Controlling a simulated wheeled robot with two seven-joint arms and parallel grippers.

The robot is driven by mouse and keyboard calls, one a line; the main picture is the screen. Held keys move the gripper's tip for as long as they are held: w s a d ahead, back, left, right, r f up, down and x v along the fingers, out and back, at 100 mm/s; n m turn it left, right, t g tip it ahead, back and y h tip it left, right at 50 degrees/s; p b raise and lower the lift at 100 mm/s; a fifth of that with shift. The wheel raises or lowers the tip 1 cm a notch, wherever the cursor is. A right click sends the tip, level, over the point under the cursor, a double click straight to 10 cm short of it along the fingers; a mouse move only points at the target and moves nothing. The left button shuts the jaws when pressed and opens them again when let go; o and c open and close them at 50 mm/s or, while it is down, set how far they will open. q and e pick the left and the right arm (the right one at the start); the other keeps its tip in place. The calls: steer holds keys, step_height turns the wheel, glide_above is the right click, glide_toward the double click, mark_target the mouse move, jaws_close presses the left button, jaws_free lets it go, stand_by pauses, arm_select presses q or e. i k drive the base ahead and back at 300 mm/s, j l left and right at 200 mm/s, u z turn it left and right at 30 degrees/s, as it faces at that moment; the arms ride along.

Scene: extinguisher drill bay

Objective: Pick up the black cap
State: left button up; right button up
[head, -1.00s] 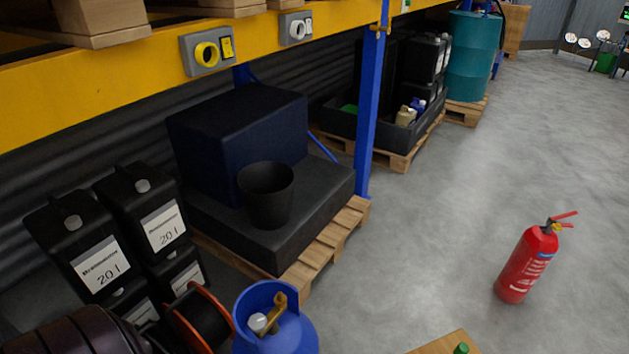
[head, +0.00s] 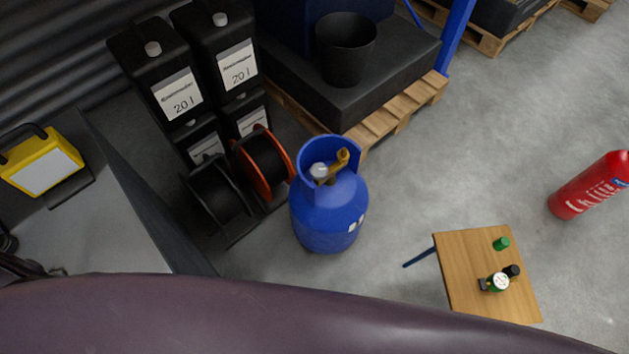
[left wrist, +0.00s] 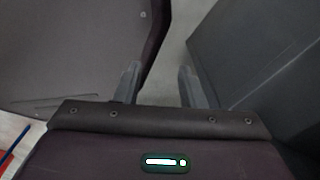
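A small black cap (head: 512,270) lies on a small wooden table (head: 460,270) at the lower right of the head view. It is right beside a round white-faced item with a green rim (head: 499,282), perhaps touching it. A green cap (head: 501,243) lies a little farther back on the same table. My left gripper (left wrist: 160,85) shows in the left wrist view with its two fingers apart and nothing between them. Neither gripper shows in the head view, so the left one's place relative to the cap cannot be told. My right gripper is out of view.
A blue gas cylinder (head: 328,210) and cable reels (head: 262,165) stand left of the table. A grey-topped bench with a yellow lamp (head: 42,162) is at the left. The floor around the table looks clear.

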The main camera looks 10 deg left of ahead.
mark_target(512, 270)
steer(key=u, duration=0.15)
steer(key=z, duration=1.95)
